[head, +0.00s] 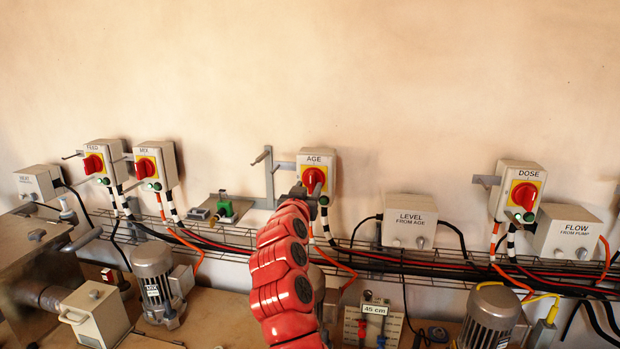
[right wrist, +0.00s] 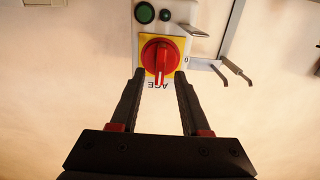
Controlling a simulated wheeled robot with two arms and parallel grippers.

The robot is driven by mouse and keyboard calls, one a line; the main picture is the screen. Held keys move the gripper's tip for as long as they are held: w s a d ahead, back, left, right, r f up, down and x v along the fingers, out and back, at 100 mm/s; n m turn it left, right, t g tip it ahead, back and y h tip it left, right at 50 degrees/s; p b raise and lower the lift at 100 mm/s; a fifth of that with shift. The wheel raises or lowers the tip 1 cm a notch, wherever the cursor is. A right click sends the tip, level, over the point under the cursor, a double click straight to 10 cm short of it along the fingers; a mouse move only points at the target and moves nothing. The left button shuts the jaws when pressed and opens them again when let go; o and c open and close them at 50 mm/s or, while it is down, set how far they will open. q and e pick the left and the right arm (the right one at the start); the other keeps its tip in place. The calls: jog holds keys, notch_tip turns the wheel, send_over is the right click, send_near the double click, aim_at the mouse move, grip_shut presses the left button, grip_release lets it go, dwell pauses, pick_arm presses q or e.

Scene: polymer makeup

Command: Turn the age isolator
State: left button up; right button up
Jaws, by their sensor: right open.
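The age isolator (head: 317,163) is a light box on the wall with a yellow plate and a red rotary knob, labelled AGE. In the right wrist view the box appears upside down, and its red knob (right wrist: 160,60) has its ridge upright in the picture. My right gripper (head: 312,192) reaches up in front of the box and partly covers its lower part. In the right wrist view the open jaws (right wrist: 155,75) point at the knob, one finger on each side, with nothing between them. I cannot tell whether they touch the plate. My left gripper is not in view.
Similar isolators stand left, FEED (head: 93,163) and MIX (head: 146,166), and right, DOSE (head: 524,194). A metal bracket (head: 268,172) with prongs is just left of the age isolator. A LEVEL box (head: 410,222) is to its right. Cables run along a wire tray below.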

aim_at(311, 183)
jog(key=shift+w+d+r, duration=0.1)
jog(key=shift+w+d, duration=0.05)
jog(key=shift+w, duration=0.3)
jog(key=shift+w+d+r, duration=0.1)
jog(key=shift+w, duration=0.35)
jog(key=shift+w+f+p, duration=0.15)
jog(key=shift+w+p, duration=0.25)
jog(key=shift+w, duration=0.2)
grip_shut()
